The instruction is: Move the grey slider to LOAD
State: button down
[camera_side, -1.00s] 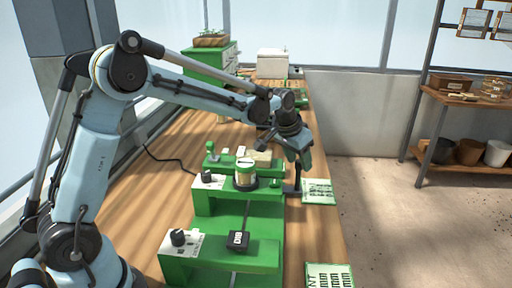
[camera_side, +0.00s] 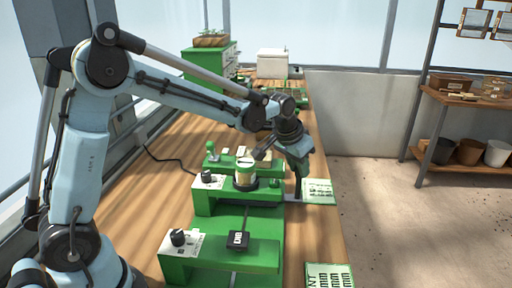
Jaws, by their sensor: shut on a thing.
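The green tray seeder (camera_side: 232,213) stands on the wooden bench. In the earlier view, a dark upright handle, which I take to be the grey slider, stands at the seeder's right edge beside a white and green card (camera_side: 319,190). My gripper (camera_side: 299,190) now points down at that spot, at the right end of the rear green beam, and is shut on the slider. The fingers hide nearly all of the slider. The print on the card is too small to read, so I cannot make out a LOAD mark.
A black DIB block (camera_side: 238,240) and two black knobs (camera_side: 207,177) (camera_side: 178,237) sit nearer. The floor to the right is open.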

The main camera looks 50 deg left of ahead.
jog(key=s+d, duration=1.1)
jog(key=shift+s+d, duration=0.25)
jog(key=c, duration=0.9)
grip_release()
jog(key=shift+c, duration=0.2)
jog(key=shift+r, duration=0.15)
jog(key=v, duration=1.1)
jog(key=shift+s+r, duration=0.15)
jog(key=shift+r, duration=0.25)
jog(key=s+a+f+t, duration=0.1)
jog(key=s+a+f, duration=0.1)
jog(key=a, duration=0.3)
jog(key=s+a+f+t, duration=0.1)
jog(key=s+a+f, duration=0.2)
jog(key=a+f, duration=0.2)
jog(key=shift+a+f+t, duration=0.2)
jog(key=shift+a+t, duration=0.1)
jog(key=shift+a, duration=0.15)
